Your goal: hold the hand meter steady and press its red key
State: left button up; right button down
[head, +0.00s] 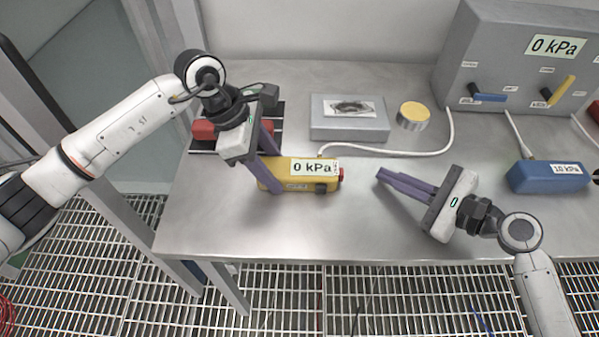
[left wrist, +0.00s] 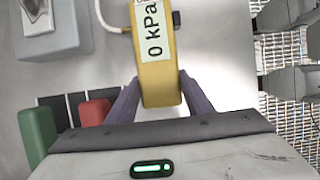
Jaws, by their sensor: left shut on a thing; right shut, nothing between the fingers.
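The yellow hand meter (head: 300,174) lies on the steel bench in the head view, its label reading 0 kPa. Its red key (head: 341,174) is on its right end. My left gripper (head: 275,172) is shut on the meter's left part, one finger on each side. The left wrist view shows the meter (left wrist: 160,82) between the two purple fingers. My right gripper (head: 380,176) is shut and empty, its fingertips pointing left toward the red key, a short gap to its right.
A grey box (head: 349,120) and a yellow-topped round tin (head: 413,113) stand behind the meter. A white hose (head: 400,153) runs from the meter toward the grey panel (head: 500,55). A blue meter (head: 548,177) lies at right. A red block (head: 204,130) sits at left.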

pick_arm(q)
jog(key=o, duration=1.2)
jog(key=shift+o, duration=0.2)
jog(key=shift+r, duration=0.1)
